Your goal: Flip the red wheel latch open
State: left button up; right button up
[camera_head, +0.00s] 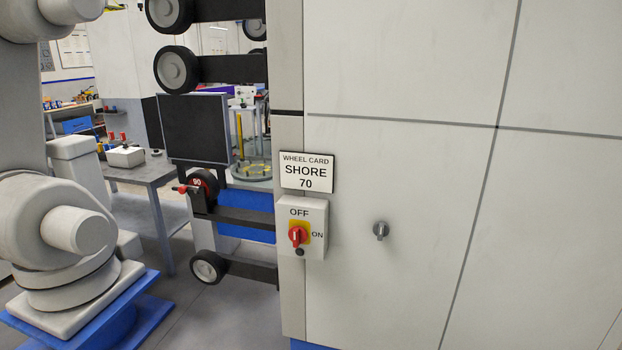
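The red latch (184,189) is a small red lever at the front of a dark wheel (205,184) with a red marking on its face. This wheel sits at the outer end of a black bar (245,217) that reaches left from the edge of the large light panel. The lever points to the left, roughly level. I cannot tell from this view whether the latch is open or shut. Neither of my grippers shows in the view.
A rotary switch box (305,227) marked OFF and ON and a "WHEEL CARD SHORE 70" sign (307,172) are on the panel's edge. Other grey-hubbed wheels (209,267) sit above and below. A grey table (150,172) and a jointed grey machine (60,235) stand left.

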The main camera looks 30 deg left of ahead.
aim_at(181, 189)
jog(key=u, duration=1.7)
